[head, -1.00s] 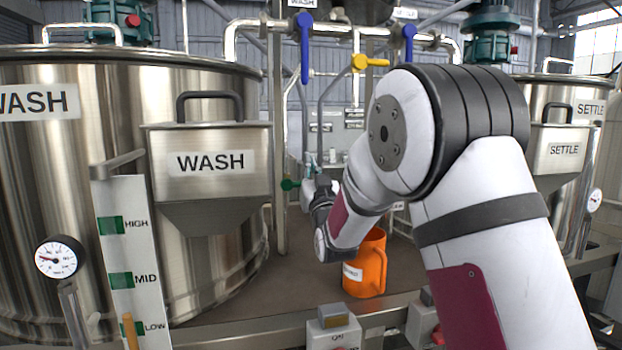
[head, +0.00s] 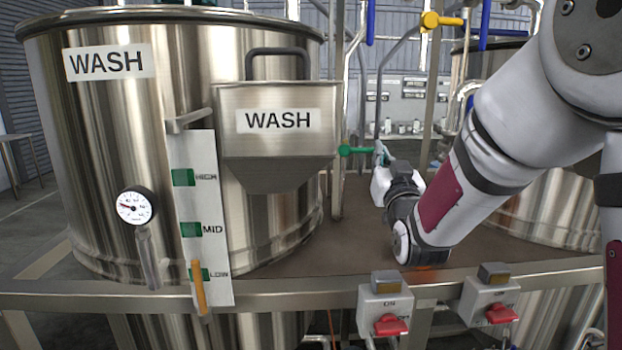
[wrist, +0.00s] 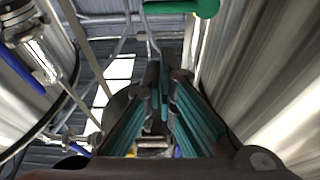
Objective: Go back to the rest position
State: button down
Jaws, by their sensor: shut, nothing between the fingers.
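My gripper (head: 380,152) is at the end of my arm, which reaches in from the right over the brown deck in the head view. Its teal fingers point up and away, close to a green valve handle (head: 356,150); I cannot tell whether they touch it. In the wrist view the fingers of my gripper (wrist: 163,82) come together with nothing between them. The green handle also shows at the top of the wrist view (wrist: 195,6), apart from the fingertips there.
The steel WASH tank (head: 105,130) and its WASH hopper (head: 277,120) stand left of my arm. Switch boxes (head: 384,302) with red knobs sit along the front rail (head: 300,295). Pipes (head: 468,60) with a yellow valve handle (head: 442,20) are behind.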

jog(key=s+f+g+p, duration=0.3)
jog(key=s+g, duration=0.5)
jog(key=s, duration=1.3)
jog(key=s+f+g+p, duration=0.3)
jog(key=s+g, duration=0.6)
jog(key=s, duration=1.3)
jog(key=shift+s+f+n, duration=0.3)
jog(key=shift+n, duration=0.1)
